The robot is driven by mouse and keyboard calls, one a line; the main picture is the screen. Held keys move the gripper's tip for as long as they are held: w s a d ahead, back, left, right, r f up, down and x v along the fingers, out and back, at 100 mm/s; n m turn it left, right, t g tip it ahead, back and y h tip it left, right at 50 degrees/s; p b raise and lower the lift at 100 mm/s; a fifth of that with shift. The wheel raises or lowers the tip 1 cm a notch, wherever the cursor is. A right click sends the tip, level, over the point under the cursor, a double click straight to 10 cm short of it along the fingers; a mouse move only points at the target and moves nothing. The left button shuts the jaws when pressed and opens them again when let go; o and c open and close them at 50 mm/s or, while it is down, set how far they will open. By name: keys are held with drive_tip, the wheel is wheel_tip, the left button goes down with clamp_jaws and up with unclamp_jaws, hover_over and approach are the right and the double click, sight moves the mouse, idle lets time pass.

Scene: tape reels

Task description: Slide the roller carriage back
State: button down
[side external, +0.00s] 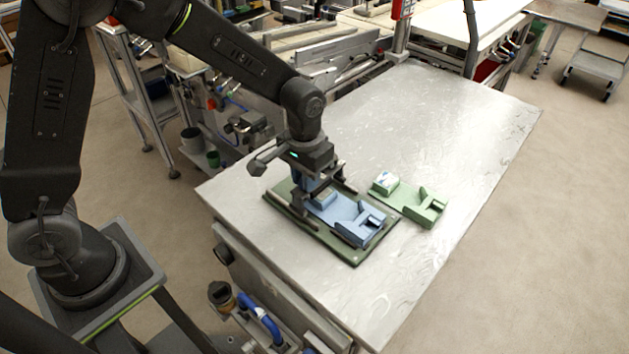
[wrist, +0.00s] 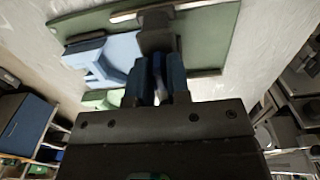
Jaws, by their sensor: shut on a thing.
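A green base plate (side external: 345,258) lies on the metal table, with dark rails along its long sides. A light blue tape-holder body (side external: 343,212) sits on it, and it also shows in the wrist view (wrist: 112,52). My gripper (side external: 312,192) points down over the back left part of the plate. In the wrist view its two blue fingers (wrist: 163,92) are close together at a dark block (wrist: 156,36), which I take for the roller carriage, and are shut on it. The fingers and my wrist hide most of the grip.
A separate green holder (side external: 422,206) with a small white-topped block (side external: 385,181) lies on the table (side external: 420,115) to the right of the plate. The table's far part is clear. Its front left edge is close to the plate.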

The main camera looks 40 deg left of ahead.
drive_tip(key=a, duration=0.6)
drive_tip(key=c, duration=1.1)
unclamp_jaws()
drive_tip(key=shift+d+r, duration=0.1)
drive_tip(key=shift+r, duration=0.05)
wheel_tip(320, 180, up, 14)
drive_tip(key=shift+f, duration=0.2)
drive_tip(key=shift+s+r, duration=0.1)
drive_tip(key=s+r+t, duration=0.1)
drive_tip(key=s+t, duration=0.1)
drive_tip(key=s, duration=0.4)
drive_tip(key=s+a+r+t, duration=0.1)
drive_tip(key=s, duration=0.5)
drive_tip(key=s+a+r+t, duration=0.1)
drive_tip(key=s+t, duration=0.1)
drive_tip(key=s, duration=0.5)
drive_tip(key=shift+a+r+t, duration=0.15)
drive_tip(key=shift+r+t, duration=0.15)
drive_tip(key=shift+r, duration=0.1)
